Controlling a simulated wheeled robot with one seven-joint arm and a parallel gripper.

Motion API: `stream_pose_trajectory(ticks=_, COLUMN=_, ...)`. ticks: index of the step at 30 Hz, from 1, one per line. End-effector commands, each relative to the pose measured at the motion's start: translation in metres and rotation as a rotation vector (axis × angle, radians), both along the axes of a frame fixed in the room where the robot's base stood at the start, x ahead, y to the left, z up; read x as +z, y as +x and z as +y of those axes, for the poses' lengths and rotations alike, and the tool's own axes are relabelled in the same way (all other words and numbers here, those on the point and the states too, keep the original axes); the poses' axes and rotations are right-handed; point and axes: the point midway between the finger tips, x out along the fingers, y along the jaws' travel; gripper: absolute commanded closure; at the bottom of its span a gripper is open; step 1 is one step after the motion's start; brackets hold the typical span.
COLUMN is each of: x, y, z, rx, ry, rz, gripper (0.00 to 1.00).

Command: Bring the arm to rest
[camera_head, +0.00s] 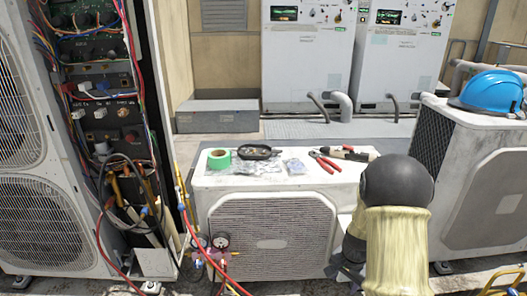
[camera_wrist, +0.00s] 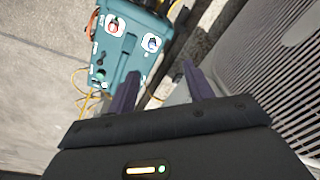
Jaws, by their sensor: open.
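My gripper (camera_wrist: 160,85) shows in the wrist view with its two dark fingers apart and nothing between them. It points down past the side of a grey-white condenser toward the ground. Beyond the fingertips, a teal machine (camera_wrist: 128,42) with two round gauges or knobs stands on the concrete. In the head view my arm is bent at the lower right, in front of the low white condenser (camera_head: 270,240). Part of the gripper end shows low beside that condenser's right side; the rest is hidden by the arm.
A blue helmet (camera_head: 493,92) sits on the right condenser (camera_head: 485,180). Gauges with hoses (camera_head: 221,241) hang at front left. Yellow hose (camera_wrist: 80,88) lies near the teal machine.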

Motion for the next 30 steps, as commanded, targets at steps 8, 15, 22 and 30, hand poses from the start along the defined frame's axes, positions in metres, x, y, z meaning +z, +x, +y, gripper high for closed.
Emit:
stream_pose_trajectory(ticks=8, x=0.074, y=-0.052, z=0.046, rx=0.329, ry=-0.034, rz=-0.064, gripper=0.48)
stream_pose_trajectory(ticks=15, x=0.113, y=-0.103, z=0.073, rx=0.584, ry=-0.079, rz=-0.109, gripper=0.48)
stream_pose_trajectory(ticks=22, x=0.130, y=-0.140, z=0.087, rx=0.752, ry=-0.117, rz=-0.135, gripper=0.48)
stream_pose_trajectory(ticks=30, x=0.162, y=-0.156, z=0.091, rx=0.828, ry=-0.137, rz=-0.146, gripper=0.48)
